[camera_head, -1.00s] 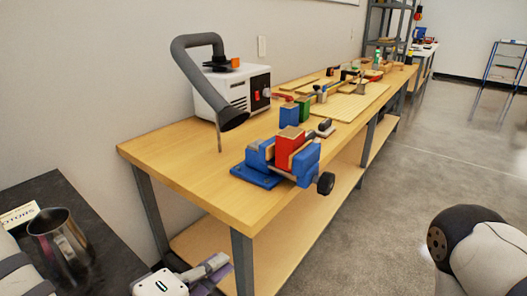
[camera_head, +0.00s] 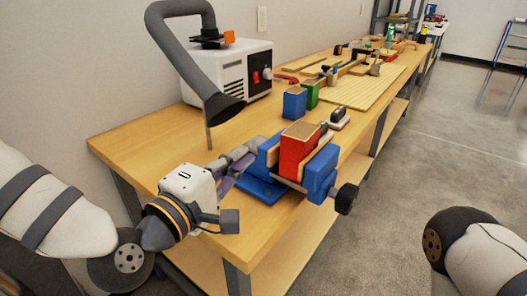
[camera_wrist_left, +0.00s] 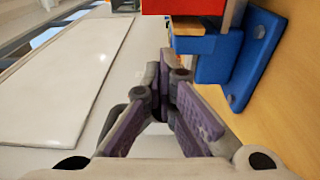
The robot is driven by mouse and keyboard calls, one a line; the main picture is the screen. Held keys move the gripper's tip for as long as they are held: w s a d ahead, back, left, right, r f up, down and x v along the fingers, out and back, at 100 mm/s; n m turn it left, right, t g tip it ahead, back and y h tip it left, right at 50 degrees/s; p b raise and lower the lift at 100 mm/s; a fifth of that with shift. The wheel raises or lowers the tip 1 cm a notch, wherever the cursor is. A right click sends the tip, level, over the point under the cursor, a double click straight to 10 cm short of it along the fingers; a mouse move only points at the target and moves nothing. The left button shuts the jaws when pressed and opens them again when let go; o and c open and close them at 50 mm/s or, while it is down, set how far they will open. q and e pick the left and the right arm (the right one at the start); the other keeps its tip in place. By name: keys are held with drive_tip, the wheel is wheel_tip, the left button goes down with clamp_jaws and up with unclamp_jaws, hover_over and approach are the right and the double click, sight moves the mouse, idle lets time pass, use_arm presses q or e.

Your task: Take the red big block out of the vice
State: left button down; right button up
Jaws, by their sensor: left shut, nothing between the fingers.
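The red big block (camera_head: 296,150) stands upright between the jaws of the blue vice (camera_head: 321,174) at the front edge of the wooden workbench. It has a wood-coloured top. My left gripper (camera_head: 238,158) is just left of the vice in the head view, shut and empty, pointing toward it. In the left wrist view its purple-padded fingers (camera_wrist_left: 168,82) are together, with the vice (camera_wrist_left: 222,58) and part of the red block (camera_wrist_left: 203,8) above and to the right. My right gripper is out of view; only part of my right arm shows.
A blue block (camera_head: 294,103) and a green block (camera_head: 312,95) stand behind the vice. A white fume extractor (camera_head: 232,77) with a grey hose (camera_head: 184,62) stands back left. Wooden boards (camera_head: 350,90) lie farther along the bench.

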sight(299, 151)
use_arm(q)
drive_tip(key=shift+w+d, duration=0.45)
drive_tip(key=shift+d, duration=0.3)
drive_tip(key=shift+w+d, duration=0.4)
drive_tip(key=shift+d, duration=0.4)
drive_tip(key=shift+w+d, duration=0.45)
drive_tip(key=shift+d, duration=0.3)
drive_tip(key=shift+w+d, duration=0.25)
drive_tip(key=shift+d, duration=0.5)
drive_tip(key=shift+a, duration=0.1)
